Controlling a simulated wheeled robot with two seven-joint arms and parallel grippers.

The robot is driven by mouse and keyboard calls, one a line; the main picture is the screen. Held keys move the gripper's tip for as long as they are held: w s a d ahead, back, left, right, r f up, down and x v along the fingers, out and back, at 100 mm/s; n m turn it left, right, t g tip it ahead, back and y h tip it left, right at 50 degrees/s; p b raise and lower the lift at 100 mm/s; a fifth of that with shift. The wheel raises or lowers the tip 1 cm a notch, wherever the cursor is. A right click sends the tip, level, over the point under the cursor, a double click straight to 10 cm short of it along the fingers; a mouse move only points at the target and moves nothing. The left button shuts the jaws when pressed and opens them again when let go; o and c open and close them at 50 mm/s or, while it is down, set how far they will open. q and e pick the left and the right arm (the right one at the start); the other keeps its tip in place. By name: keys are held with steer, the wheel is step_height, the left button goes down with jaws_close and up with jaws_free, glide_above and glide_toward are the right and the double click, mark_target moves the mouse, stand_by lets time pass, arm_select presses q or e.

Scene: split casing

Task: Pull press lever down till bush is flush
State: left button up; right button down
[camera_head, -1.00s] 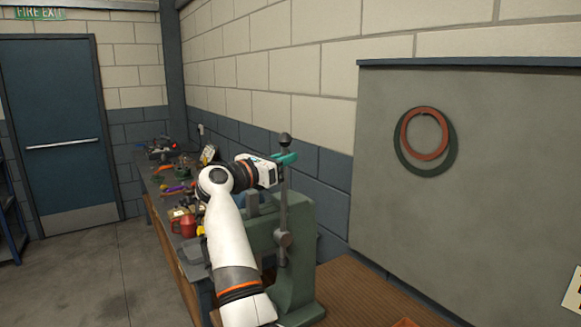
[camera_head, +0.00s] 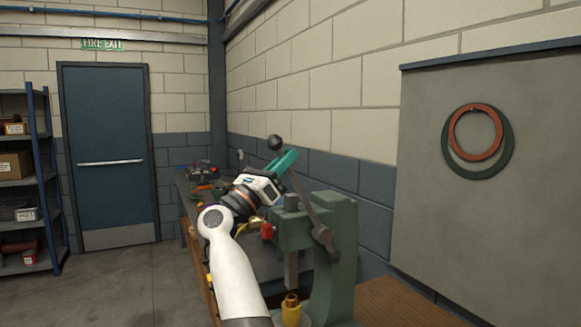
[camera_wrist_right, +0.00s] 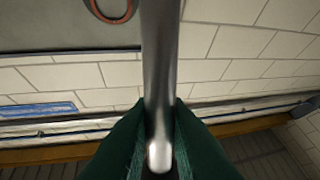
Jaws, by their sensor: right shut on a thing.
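The green arbor press (camera_head: 342,225) stands on the bench. Its grey press lever (camera_head: 307,200) leans up and to the left from the hub, with a dark ball knob (camera_head: 275,143) at its top. My right gripper (camera_head: 287,162) is shut on the lever just below the knob. The right wrist view shows the lever's metal rod (camera_wrist_right: 158,60) between the green fingers. The square grey ram (camera_head: 291,270) points down over a brass-coloured part (camera_head: 291,311), probably the bush. I cannot tell whether they touch or how deep the part sits. My left gripper is not in view.
A long bench with a red container (camera_head: 267,231) and tools runs behind the press along the wall. A grey board (camera_head: 430,220) with two rings hangs at the right. Shelving (camera_head: 45,190) and a blue door (camera_head: 108,150) stand at the left.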

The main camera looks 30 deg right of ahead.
stand_by(0.3)
steer(key=c, duration=1.5)
jaws_free()
steer(key=shift+a, duration=0.1)
steer(key=shift+o, duration=0.2)
steer(key=b+v, duration=0.4)
steer(key=v, duration=0.8)
